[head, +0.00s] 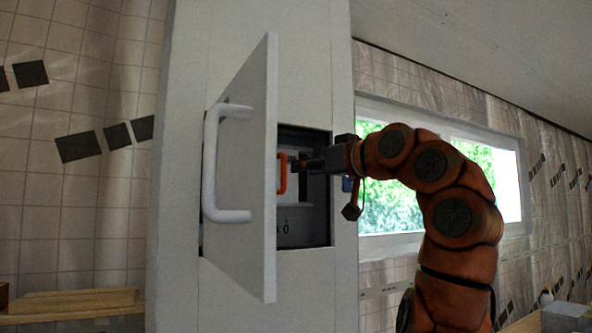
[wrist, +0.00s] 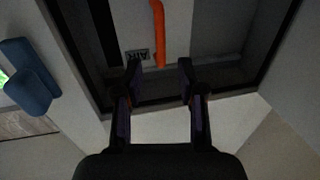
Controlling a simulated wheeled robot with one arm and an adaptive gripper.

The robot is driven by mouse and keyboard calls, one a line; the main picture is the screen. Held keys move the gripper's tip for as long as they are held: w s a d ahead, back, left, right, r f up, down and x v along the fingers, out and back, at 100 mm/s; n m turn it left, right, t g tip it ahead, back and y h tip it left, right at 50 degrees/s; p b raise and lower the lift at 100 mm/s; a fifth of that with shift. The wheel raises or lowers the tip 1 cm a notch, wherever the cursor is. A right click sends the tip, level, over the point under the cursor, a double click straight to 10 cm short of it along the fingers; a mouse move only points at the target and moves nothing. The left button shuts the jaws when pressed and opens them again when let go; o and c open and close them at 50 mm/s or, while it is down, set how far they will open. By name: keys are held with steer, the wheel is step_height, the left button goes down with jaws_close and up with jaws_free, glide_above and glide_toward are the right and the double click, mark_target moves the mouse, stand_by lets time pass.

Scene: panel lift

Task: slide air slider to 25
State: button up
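The orange handle of the air slider (head: 282,174) shows inside the recess, partly hidden by the door. In the wrist view the orange handle (wrist: 157,30) runs down from the top edge, and an upside-down AIR label (wrist: 137,54) lies beside it. My gripper (head: 300,165) reaches into the recess from the right, close to the handle. In the wrist view my gripper (wrist: 160,73) is open, with one fingertip on either side of the handle's lower end. No contact is visible. Small dark marks (head: 283,225) show low in the recess; I cannot read a 25.
A white door (head: 255,245) with a white handle (head: 208,165) stands open left of the recess. A blue part (wrist: 28,80) sits outside the recess. A wooden shelf (head: 75,302) is at lower left.

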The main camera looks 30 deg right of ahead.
steer(key=s, duration=0.3)
steer(key=shift+s+d, duration=0.2)
steer(key=shift+s, duration=0.05)
stand_by(0.4)
